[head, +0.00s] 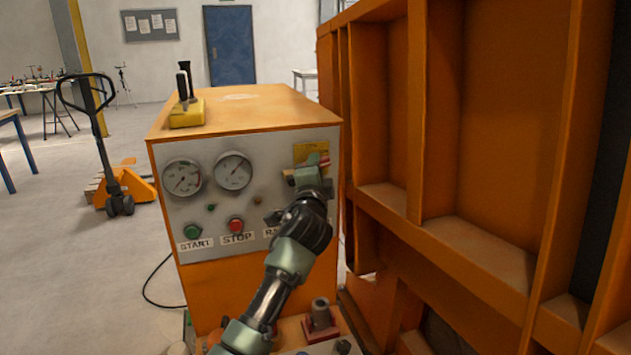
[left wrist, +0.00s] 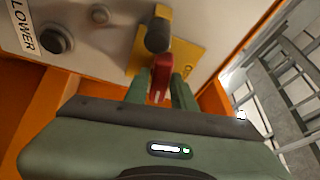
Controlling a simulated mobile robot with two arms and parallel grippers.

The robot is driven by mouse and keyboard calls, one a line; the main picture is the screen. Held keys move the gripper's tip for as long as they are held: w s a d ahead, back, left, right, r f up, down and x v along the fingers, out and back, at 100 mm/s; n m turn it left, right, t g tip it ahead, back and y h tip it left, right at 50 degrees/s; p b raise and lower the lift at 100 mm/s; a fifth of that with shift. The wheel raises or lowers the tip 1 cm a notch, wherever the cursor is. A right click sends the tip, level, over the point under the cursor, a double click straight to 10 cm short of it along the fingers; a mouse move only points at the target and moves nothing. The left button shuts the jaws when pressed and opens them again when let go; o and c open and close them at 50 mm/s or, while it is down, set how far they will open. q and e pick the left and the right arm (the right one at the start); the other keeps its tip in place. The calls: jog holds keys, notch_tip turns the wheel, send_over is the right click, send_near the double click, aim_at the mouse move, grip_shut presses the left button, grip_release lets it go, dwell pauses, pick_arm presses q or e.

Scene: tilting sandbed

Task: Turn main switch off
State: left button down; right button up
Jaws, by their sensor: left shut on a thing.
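The main switch shows in the left wrist view as a red handle (left wrist: 162,68) on a yellow plate (left wrist: 187,60). In the head view the yellow plate (head: 312,148) is at the panel's upper right, with a bit of the red handle (head: 324,160) showing. My left gripper (head: 308,172) is at the switch, and its fingers (left wrist: 161,88) are shut on the red handle, one on each side. The gripper hides much of the switch in the head view. My right gripper is in neither view.
The orange control box (head: 240,110) carries two gauges, a green START button (head: 192,231), a red STOP button (head: 236,224) and a yellow joystick base (head: 187,115). A large orange ribbed wall (head: 475,120) stands close on the right. A pallet truck (head: 115,185) stands left on open floor.

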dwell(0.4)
pick_arm(q)
jog(key=c, duration=1.3)
grip_release()
jog(key=shift+s+a+f+b, duration=0.1)
jog(key=shift+s+f+b, duration=0.05)
jog(key=shift+s, duration=1.15)
jog(key=shift+s+a+f+b, duration=0.1)
jog(key=shift+s+f, duration=0.05)
jog(key=shift+s, duration=1.15)
jog(key=shift+s+a+f+b, duration=0.1)
jog(key=shift+s+f+b, duration=0.05)
jog(key=shift+s, duration=1.15)
